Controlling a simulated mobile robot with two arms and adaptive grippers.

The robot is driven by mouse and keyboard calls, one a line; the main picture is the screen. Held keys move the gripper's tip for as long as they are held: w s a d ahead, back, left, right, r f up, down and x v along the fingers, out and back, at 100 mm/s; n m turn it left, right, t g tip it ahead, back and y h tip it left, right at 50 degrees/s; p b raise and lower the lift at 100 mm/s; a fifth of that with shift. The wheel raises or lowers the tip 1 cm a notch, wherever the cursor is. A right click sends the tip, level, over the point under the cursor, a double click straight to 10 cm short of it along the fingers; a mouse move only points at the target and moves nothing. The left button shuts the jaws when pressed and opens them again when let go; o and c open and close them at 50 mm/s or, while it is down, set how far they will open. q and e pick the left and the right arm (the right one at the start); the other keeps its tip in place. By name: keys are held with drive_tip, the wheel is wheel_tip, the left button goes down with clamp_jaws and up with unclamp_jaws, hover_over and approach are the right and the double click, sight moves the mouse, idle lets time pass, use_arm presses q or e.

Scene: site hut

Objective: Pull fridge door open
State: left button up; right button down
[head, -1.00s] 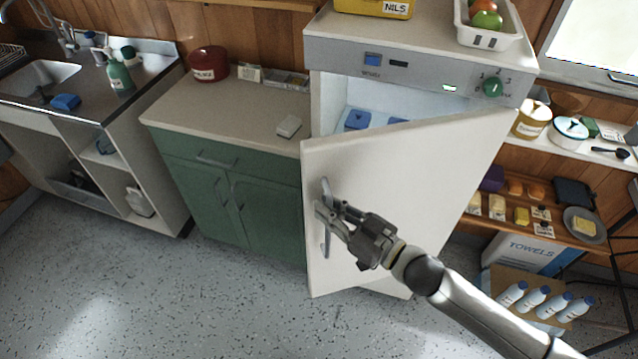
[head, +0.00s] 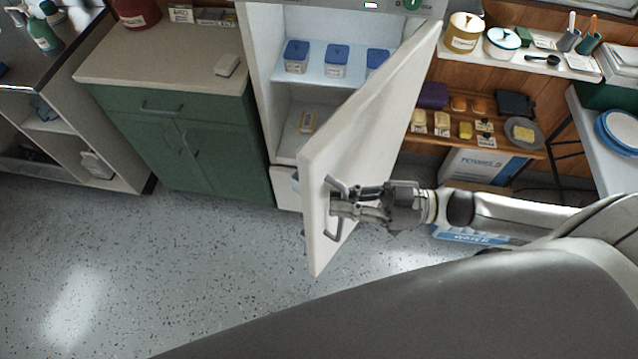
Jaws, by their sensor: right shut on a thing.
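The white fridge door (head: 375,125) stands well open in the head view, swung out from its right side. Its grey handle (head: 337,228) is near the door's free edge. My right gripper (head: 345,203) is shut on the handle. The fingers partly cover the handle. Inside the fridge, blue-lidded tubs (head: 336,62) stand on the upper shelf, and a small item (head: 307,121) lies on the lower one. The door hides part of the right side of the interior. My left gripper is not in view.
A green cabinet (head: 215,150) with a beige worktop (head: 160,55) stands left of the fridge. Shelves with food and pots (head: 464,32) are on the right, above a towels box (head: 485,165). The speckled floor (head: 180,255) left of the door is clear.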

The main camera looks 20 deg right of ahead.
drive_tip(key=s+d+n+g+y+b, duration=0.1)
drive_tip(key=s+d+n+g, duration=0.3)
drive_tip(key=s+d+g, duration=0.3)
drive_tip(key=shift+s+d+n+y, duration=0.3)
drive_tip(key=shift+s+d, duration=1.6)
drive_tip(key=shift+d, duration=1.6)
drive_tip(key=c, duration=1.5)
unclamp_jaws()
drive_tip(key=d, duration=1.2)
